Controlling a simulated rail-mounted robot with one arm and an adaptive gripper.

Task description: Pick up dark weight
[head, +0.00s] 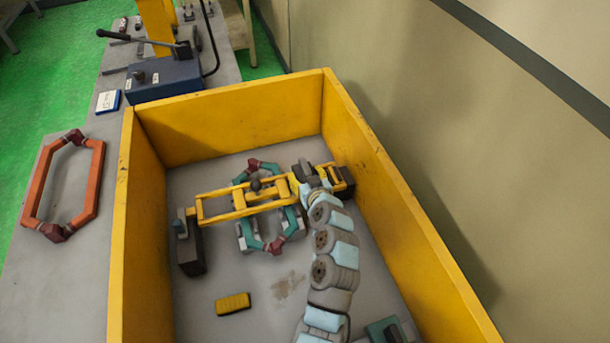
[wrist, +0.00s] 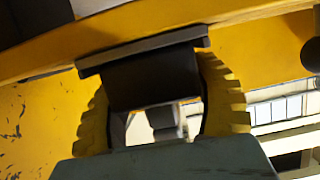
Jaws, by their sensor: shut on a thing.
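My gripper (wrist: 160,95) is shut on a dark block, the dark weight (wrist: 155,78). Its ribbed yellow fingers press on both sides of the block in the wrist view. A wider dark plate tops the block, against a yellow bar (wrist: 140,30). In the head view my gripper (head: 312,178) is at the right part of a yellow frame (head: 240,200). My arm and gripper partly hide that end, so I cannot tell whether the weight is clear of the frame. Other dark blocks sit at the frame's left end (head: 190,250) and right end (head: 343,183).
Yellow bin walls (head: 230,125) surround the work area. A teal coil with red joints (head: 275,245) lies under the frame. A small yellow block (head: 233,304) lies on the bin floor. An orange coil (head: 38,185) lies outside, left. The front-left floor is mostly clear.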

